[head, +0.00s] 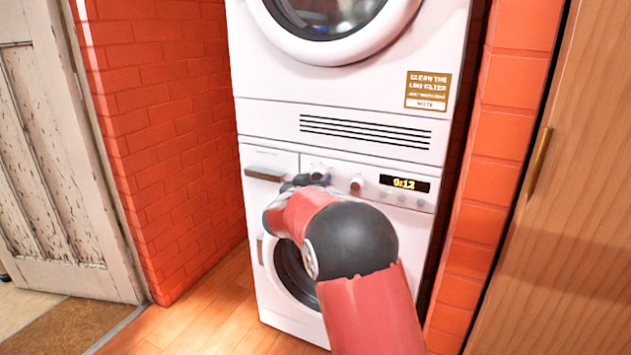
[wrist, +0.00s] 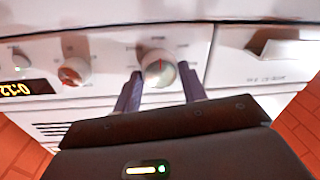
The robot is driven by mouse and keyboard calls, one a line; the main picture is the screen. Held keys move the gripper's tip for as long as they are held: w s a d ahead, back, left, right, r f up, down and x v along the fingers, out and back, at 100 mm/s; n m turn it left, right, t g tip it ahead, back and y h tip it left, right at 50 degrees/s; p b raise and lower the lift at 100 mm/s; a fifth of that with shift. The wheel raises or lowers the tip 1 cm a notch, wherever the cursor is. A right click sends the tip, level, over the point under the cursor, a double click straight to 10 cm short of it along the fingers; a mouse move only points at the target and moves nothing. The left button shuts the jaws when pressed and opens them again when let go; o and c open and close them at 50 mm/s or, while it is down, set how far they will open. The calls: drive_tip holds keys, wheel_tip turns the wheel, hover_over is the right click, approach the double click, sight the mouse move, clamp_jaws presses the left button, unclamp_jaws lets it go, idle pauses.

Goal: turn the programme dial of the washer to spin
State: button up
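The washer (head: 262,222) is the lower white machine of a stacked pair. The fingers stand apart, one on each side of the dial, with what looks like a small gap. The dial's printed labels are not readable. In the head view my arm hides most of the gripper; a knob (head: 319,177) shows just past it.
A second, reddish knob (wrist: 74,71) sits beside the dial; it also shows in the head view (head: 357,184). The display (head: 404,184) reads 0:12. A drawer (head: 268,174) is left of the knobs. Brick walls (head: 160,110) flank the machines closely, with a wooden cabinet (head: 570,200) at right.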

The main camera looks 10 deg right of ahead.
drive_tip(key=shift+c, duration=0.5)
drive_tip(key=shift+f+m+b, duration=0.1)
drive_tip(key=shift+m+b, duration=0.3)
drive_tip(key=shift+w+a+f+m+g+h+b, duration=0.15)
drive_tip(key=shift+m+h+b, duration=0.2)
drive_tip(key=shift+m+b, duration=3.4)
drive_tip(key=shift+s+d+m+g+h+b, duration=0.1)
drive_tip(key=shift+m+h+b, duration=0.3)
drive_tip(key=shift+m+b, duration=3.4)
drive_tip(key=shift+w+a+f+m+g+h+b, duration=0.25)
drive_tip(key=shift+m+b, duration=1.1)
drive_tip(key=shift+m, duration=4.8)
drive_tip(key=shift+s+d+r, duration=0.15)
drive_tip(key=shift+s+r, duration=0.05)
drive_tip(key=shift+r, duration=0.05)
